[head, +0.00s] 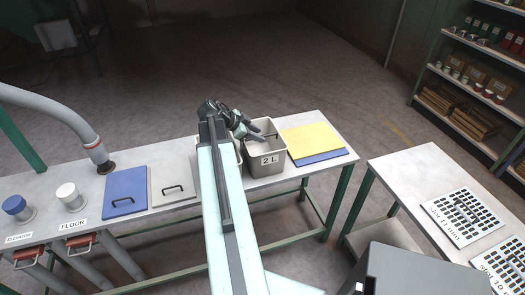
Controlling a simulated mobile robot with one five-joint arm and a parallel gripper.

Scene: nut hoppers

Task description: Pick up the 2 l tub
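The 2 l tub (267,168) is a pale grey box with a "2 L" label on its front, standing on the light grey table. A dark handle shows over its opening. My gripper (262,135) is above the tub's left rear side, at the end of my arm, which reaches across the table. The fingertips are small and dark here, so I cannot tell whether they are open or shut, or whether they touch the handle. Another pale tub (239,150) stands just left of it, mostly hidden behind my arm.
Yellow and blue boards (312,141) lie right of the tub. A blue lid (125,192) and a grey lid (173,184) lie to the left, near a hose (60,112). A second table (425,175) with label sheets stands at right, with shelves (462,95) behind.

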